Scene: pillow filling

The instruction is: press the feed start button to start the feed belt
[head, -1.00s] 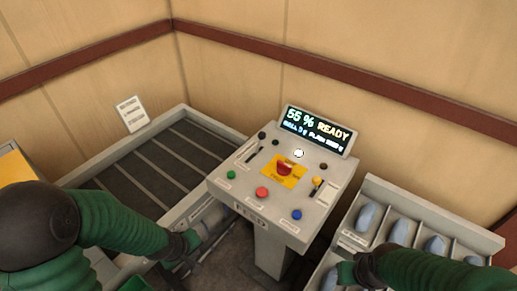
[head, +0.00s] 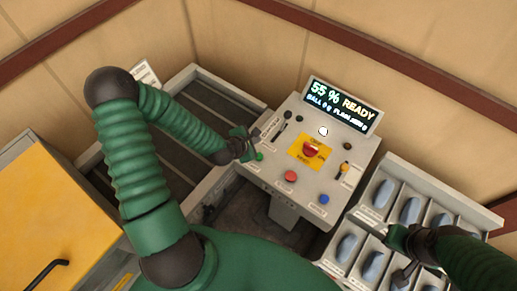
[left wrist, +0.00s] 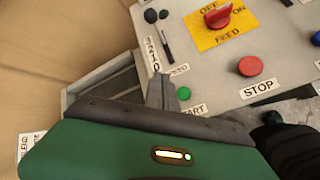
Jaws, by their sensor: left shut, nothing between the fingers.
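The grey control panel (head: 272,172) stands in the middle of the head view. Its green button (head: 259,156) sits at the left front; in the left wrist view the green button (left wrist: 184,93) is beside a label ending in "ART". A red button (head: 290,176) labelled STOP lies to its right. A red FEED knob (head: 310,150) with OFF and ON marks sits on a yellow plate. My left gripper (head: 251,141) is shut and empty, just beside the green button; contact cannot be told. My right gripper (head: 403,262) is over the compartment tray, its fingers unclear.
The display (head: 341,106) reads 55 % READY. A dark slatted belt (head: 205,105) lies left of the panel. A compartment tray (head: 441,180) with grey-blue pieces stands right. A yellow-topped box (head: 55,215) is at the left. A blue button (head: 324,199) is on the panel.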

